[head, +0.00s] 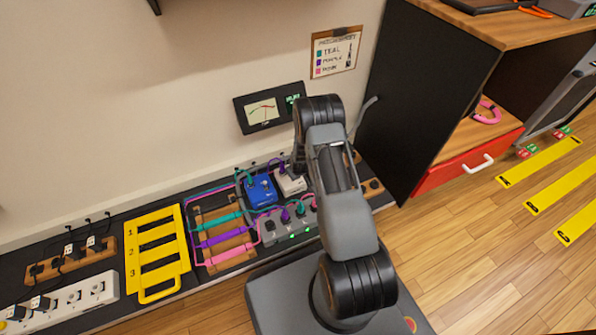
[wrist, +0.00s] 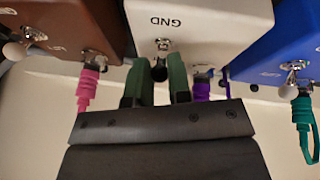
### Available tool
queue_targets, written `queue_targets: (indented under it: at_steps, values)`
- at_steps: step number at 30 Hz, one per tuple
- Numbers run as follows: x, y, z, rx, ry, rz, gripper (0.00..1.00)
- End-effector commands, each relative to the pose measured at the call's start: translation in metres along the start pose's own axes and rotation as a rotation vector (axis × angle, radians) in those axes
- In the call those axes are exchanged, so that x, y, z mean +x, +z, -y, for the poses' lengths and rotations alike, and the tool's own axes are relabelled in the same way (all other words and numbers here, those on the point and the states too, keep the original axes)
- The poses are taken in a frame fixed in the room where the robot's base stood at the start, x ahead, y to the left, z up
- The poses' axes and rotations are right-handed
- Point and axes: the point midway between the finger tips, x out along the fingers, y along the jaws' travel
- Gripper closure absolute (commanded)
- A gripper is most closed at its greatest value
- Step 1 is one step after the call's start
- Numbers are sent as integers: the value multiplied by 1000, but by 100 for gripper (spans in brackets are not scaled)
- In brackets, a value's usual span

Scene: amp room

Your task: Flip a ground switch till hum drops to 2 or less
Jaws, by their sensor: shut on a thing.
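In the wrist view a white box (wrist: 205,25) marked GND has a small metal ground switch (wrist: 162,46) on its face. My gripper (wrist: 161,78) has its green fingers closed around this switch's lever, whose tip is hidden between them. A brown box (wrist: 60,20) is at left with a pink plug (wrist: 90,88), and a blue box (wrist: 285,45) is at right with a teal plug (wrist: 302,110). In the head view the white box (head: 291,182) stands beside the blue box (head: 261,190). The hum meter (head: 263,109) hangs above; its reading is too small to tell.
A grey power strip (head: 285,228) with plugs is in front of the boxes. Teal, purple and pink cables cross a wooden board (head: 205,212) at left, near a yellow numbered rack (head: 157,253). A black cabinet (head: 425,85) with a red drawer (head: 450,170) stands close at right.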

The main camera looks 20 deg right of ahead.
Motion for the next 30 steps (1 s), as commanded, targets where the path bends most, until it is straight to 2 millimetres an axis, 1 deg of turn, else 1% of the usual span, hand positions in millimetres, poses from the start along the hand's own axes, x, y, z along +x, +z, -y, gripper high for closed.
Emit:
queue_targets:
  at_steps: [1, 8, 9, 16, 17, 23, 25, 28, 30]
  values:
    - [0, -1, 2, -5, -2, 0, 100]
    - [0, 0, 2, -4, -2, 1, 100]
    - [0, 0, 2, -4, -2, 2, 80]
    - [0, 1, -2, 3, 1, 2, 58]
    - [0, 2, -3, 4, 1, 3, 56]
    - [-1, 2, -3, 5, 2, 2, 56]
    - [-4, 1, -3, 4, 1, 2, 56]
    - [-15, 0, -3, 3, 1, 2, 56]
    - [-27, -1, -3, 1, 1, 2, 56]
